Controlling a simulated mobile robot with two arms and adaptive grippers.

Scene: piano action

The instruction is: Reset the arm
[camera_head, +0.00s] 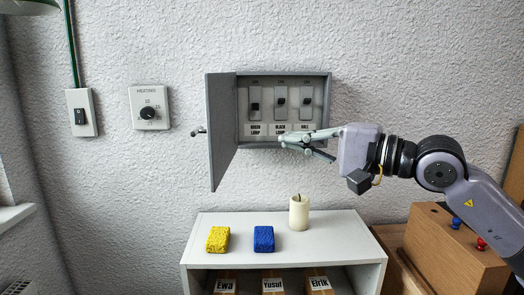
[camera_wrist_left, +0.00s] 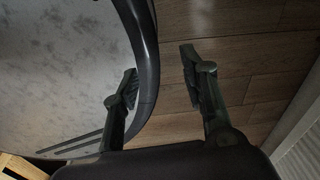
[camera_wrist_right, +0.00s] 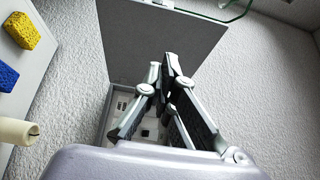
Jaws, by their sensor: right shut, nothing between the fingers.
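My right gripper (camera_head: 284,139) is shut and empty, in front of the lower part of an open grey switch box (camera_head: 327,105) on the wall. In the right wrist view its fingertips (camera_wrist_right: 165,70) meet, with the box door (camera_wrist_right: 150,45) behind them. The box holds three switches: left (camera_head: 255,104), middle (camera_head: 280,101) and right (camera_head: 306,101), above labels partly hidden by the gripper. The left switch's knob looks slightly lower. I cannot tell if the fingers touch the box. My left gripper (camera_wrist_left: 160,75) is open and empty; it is out of the head view.
The box door (camera_head: 222,130) stands open to the left. A white shelf (camera_head: 340,245) below carries a yellow sponge (camera_head: 218,239), a blue sponge (camera_head: 264,239) and a candle (camera_head: 299,213). A heating dial (camera_head: 148,112) and a wall switch (camera_head: 80,114) are at left. A wooden button box (camera_head: 450,255) stands at right.

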